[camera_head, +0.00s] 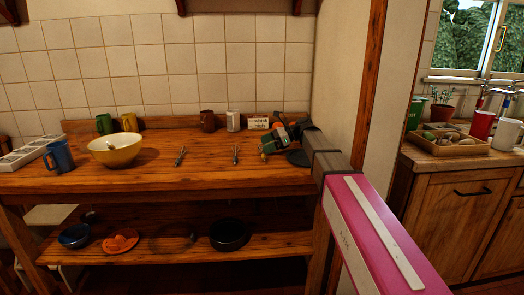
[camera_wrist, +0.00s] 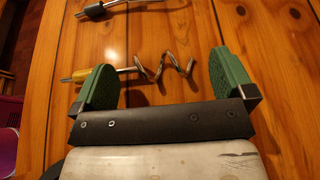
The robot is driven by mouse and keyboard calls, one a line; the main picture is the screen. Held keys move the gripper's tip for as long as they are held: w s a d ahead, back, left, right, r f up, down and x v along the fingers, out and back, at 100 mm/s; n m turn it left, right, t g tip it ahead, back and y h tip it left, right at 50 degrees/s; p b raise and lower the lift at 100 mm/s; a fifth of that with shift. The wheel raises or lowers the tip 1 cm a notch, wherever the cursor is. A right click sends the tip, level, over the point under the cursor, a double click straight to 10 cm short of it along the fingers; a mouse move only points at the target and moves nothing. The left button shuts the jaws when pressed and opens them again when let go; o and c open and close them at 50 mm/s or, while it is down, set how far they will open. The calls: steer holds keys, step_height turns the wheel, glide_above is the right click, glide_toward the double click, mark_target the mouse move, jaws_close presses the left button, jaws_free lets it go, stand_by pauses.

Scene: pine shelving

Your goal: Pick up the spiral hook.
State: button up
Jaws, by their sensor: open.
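The spiral hook (camera_wrist: 163,68) is a thin metal corkscrew-shaped piece with a yellow part at its left end. It lies on the wooden table in the wrist view, across the space between my two green finger pads. My gripper (camera_wrist: 165,80) is open and empty. The left pad partly overlaps the hook near the yellow part; I cannot tell whether they touch. In the head view my gripper (camera_head: 270,141) is over the right end of the table. Two small thin tools, one on the left (camera_head: 181,155) and one nearer my gripper (camera_head: 236,154), lie there; neither is clearly the hook.
Another metal tool (camera_wrist: 108,7) lies beyond the hook. A yellow bowl (camera_head: 114,149), a blue mug (camera_head: 60,157) and a brown mug (camera_head: 207,121) stand on the table. A wall (camera_head: 343,80) rises right of the table. The middle of the tabletop is mostly clear.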

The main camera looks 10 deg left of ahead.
steer(key=c, duration=0.8)
steer(key=shift+r, duration=0.1)
